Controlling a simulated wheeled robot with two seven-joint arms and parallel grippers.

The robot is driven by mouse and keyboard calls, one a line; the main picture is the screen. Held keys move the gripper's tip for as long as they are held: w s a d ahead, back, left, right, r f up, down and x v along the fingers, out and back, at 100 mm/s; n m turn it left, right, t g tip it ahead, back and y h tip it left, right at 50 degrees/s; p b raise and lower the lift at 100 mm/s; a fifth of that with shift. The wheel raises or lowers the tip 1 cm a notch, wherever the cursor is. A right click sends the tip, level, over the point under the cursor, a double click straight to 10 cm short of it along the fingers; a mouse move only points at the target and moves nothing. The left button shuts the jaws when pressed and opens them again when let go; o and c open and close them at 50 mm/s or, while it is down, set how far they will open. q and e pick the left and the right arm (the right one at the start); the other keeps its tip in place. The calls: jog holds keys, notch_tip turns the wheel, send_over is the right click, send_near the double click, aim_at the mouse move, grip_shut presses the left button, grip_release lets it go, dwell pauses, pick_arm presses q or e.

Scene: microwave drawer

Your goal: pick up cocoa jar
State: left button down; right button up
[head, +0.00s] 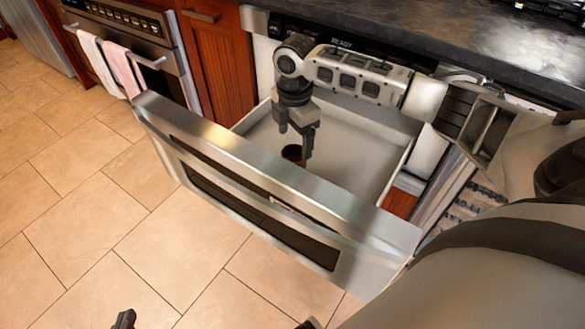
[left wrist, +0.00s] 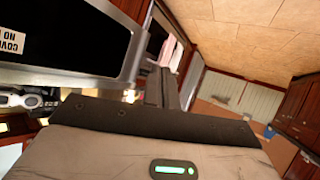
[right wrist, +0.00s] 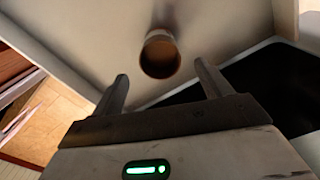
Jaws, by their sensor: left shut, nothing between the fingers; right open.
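The cocoa jar (head: 291,153) is a small brown round container on the floor of the open microwave drawer (head: 352,134). In the head view it is partly hidden behind my right gripper (head: 296,142). In the right wrist view the jar (right wrist: 160,54) shows its dark brown round end, ahead of and between the two spread fingertips. The right gripper is open, points down inside the drawer and holds nothing. My left gripper is shut and empty; only a dark tip (head: 123,319) shows at the bottom of the head view. Its closed fingers (left wrist: 163,86) show in the left wrist view.
The drawer's steel front panel (head: 270,195) stands pulled out over the tiled floor (head: 75,235). The dark counter (head: 440,40) overhangs the drawer's back. An oven with towels (head: 105,62) is at left. A dishwasher rack (head: 470,205) shows at right.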

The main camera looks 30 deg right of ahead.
aim_at(294, 160)
notch_tip(294, 160, down, 4)
jog(key=shift+r+b, duration=0.1)
jog(key=shift+b, duration=0.2)
notch_tip(294, 160, down, 4)
jog(key=shift+f+b, duration=0.2)
jog(key=shift+b, duration=0.4)
jog(key=shift+f, duration=0.25)
jog(key=shift+r, duration=0.1)
jog(key=c, duration=1.3)
jog(key=shift+o, duration=0.2)
